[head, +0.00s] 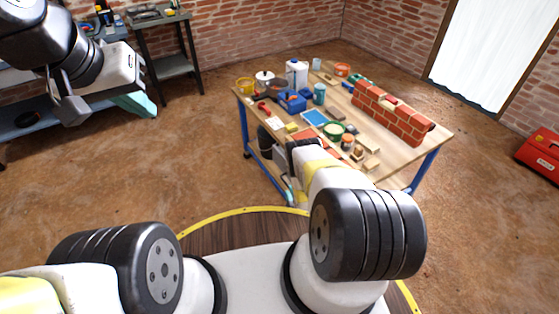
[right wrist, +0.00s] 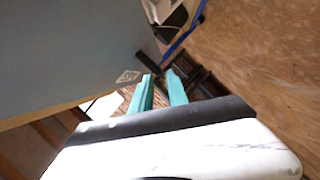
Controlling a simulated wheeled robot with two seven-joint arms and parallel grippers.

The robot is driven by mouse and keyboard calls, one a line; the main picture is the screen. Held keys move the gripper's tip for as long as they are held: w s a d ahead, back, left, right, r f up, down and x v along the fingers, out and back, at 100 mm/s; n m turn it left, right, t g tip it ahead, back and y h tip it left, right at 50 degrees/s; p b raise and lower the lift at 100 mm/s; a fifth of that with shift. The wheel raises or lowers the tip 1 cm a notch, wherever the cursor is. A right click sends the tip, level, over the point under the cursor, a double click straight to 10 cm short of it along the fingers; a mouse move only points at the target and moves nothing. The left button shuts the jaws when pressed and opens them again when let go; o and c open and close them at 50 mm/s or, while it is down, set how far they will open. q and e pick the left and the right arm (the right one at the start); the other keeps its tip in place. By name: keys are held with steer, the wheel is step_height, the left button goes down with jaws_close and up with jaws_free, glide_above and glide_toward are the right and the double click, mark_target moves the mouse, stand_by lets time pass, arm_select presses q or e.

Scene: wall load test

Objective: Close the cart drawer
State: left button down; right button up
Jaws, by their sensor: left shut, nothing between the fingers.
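No cart drawer can be made out for certain. A pale blue cart-like unit (head: 40,128) with a lower shelf stands at the far left in the head view, partly behind my left arm. My left gripper (head: 145,108), with teal fingers, is in front of it and shut, with nothing held. My right arm reaches toward the wooden workbench (head: 440,135), and its gripper is mostly hidden behind the arm there. In the right wrist view, the teal fingers of my right gripper (right wrist: 160,88) are apart and empty, near a large grey panel (right wrist: 70,50) with a small label.
The workbench has blue legs and holds a brick wall piece (head: 390,112), a white jug (head: 297,74), cans and tools. A dark side table (head: 172,65) stands behind the left arm. A red toolbox (head: 540,155) is at right. Brown floor between is clear.

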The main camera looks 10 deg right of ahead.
mark_target(287, 184)
steer(key=x, duration=0.6)
jaws_close()
stand_by(1.3)
